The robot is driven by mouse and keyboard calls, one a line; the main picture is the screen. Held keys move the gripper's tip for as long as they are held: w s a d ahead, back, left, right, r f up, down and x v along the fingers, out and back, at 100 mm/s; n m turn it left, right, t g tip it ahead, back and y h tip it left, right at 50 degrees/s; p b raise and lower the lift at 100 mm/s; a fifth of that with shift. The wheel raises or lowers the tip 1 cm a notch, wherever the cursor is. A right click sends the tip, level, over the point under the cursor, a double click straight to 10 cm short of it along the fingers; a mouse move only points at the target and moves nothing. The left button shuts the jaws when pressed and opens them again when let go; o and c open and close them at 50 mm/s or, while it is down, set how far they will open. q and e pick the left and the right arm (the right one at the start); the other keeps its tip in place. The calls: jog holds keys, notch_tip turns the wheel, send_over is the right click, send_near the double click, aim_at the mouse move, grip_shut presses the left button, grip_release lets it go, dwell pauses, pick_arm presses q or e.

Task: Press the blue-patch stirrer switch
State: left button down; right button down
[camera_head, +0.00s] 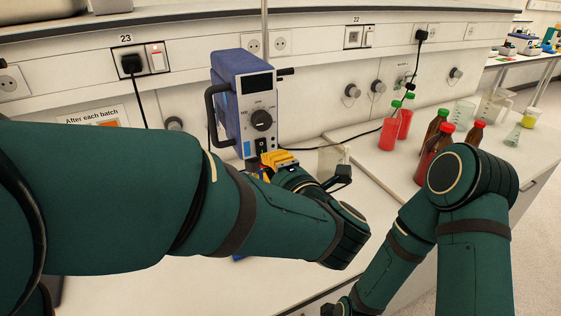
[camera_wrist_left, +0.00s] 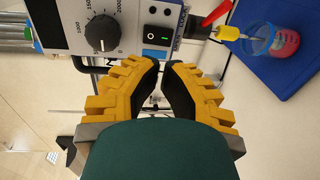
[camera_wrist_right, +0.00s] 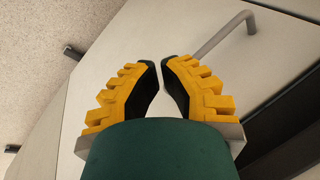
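The stirrer (camera_head: 240,92) is a blue and white box on the bench at the wall, with a dark display and a round dial (camera_head: 261,120). Its switch (camera_head: 262,147) is low on the front, with a blue patch (camera_head: 247,149) beside it.
A beaker of red liquid (camera_wrist_left: 284,43) stands on a blue base (camera_wrist_left: 270,72) near my left gripper. Red bottles (camera_head: 390,132), brown bottles (camera_head: 436,124) and glassware stand on the right bench. A cabinet handle (camera_wrist_right: 222,36) is close to my right gripper.

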aim_at(258, 150)
pick_arm(q)
jog(key=x, duration=0.6)
